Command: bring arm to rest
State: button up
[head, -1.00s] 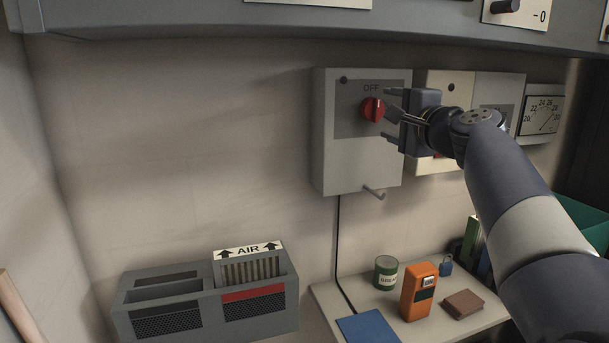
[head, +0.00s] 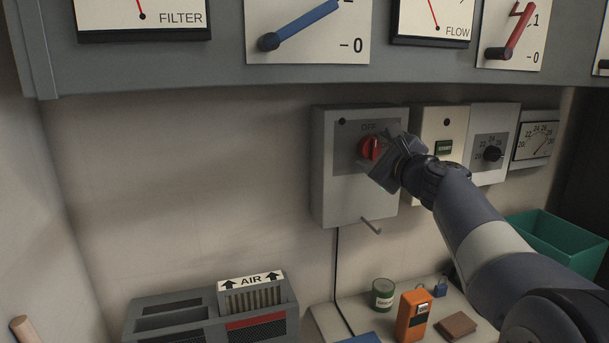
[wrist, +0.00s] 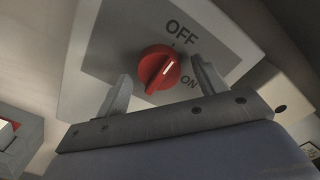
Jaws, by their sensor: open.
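My gripper (wrist: 160,92) is open, and its two fingers stand on either side of a red rotary knob (wrist: 158,68) in the wrist view. The knob sits on a grey switch box marked OFF and ON, and its white line slants toward the upper right, between the two words. In the head view my gripper (head: 388,152) is close at the right of the red knob (head: 370,148) on the box (head: 330,195). I cannot tell whether the fingers touch the knob.
A box with a green label (head: 444,147), a dial box (head: 491,155) and a gauge (head: 536,140) hang to the right. Overhead is a panel with levers (head: 300,28). Below are a shelf with a can (head: 383,294), an orange device (head: 414,315) and a teal bin (head: 553,240).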

jog(key=m+p, duration=0.5)
jog(key=shift+r, duration=0.2)
jog(key=m+p, duration=0.5)
jog(key=p, duration=0.1)
jog(key=shift+a+f, duration=0.1)
jog(key=shift+f, duration=0.05)
jog(key=shift+s+f, duration=0.15)
jog(key=shift+s, duration=0.3)
jog(key=shift+d, duration=0.2)
